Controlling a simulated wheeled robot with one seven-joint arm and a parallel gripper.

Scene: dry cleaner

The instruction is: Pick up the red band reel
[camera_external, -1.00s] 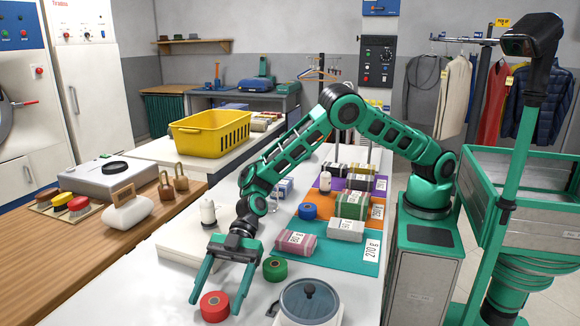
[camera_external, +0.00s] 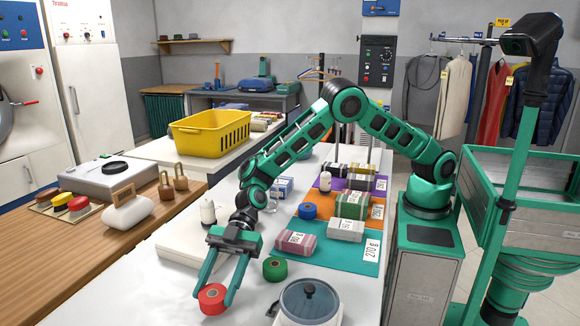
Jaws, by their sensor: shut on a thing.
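The red band reel (camera_external: 212,298) is near the front of the white table (camera_external: 130,285). My gripper (camera_external: 212,296) reaches down over it, with one green finger on each side, shut on the reel. The reel looks to be at table height; I cannot tell whether it touches the surface. A green reel (camera_external: 275,269) lies just to the right of my gripper. A blue reel (camera_external: 307,211) lies farther back.
A round lidded pot (camera_external: 309,302) stands at the front right. Wrapped bundles (camera_external: 345,230) lie on coloured mats at the right. A white spool (camera_external: 208,211) stands behind my gripper. The table's front left is clear.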

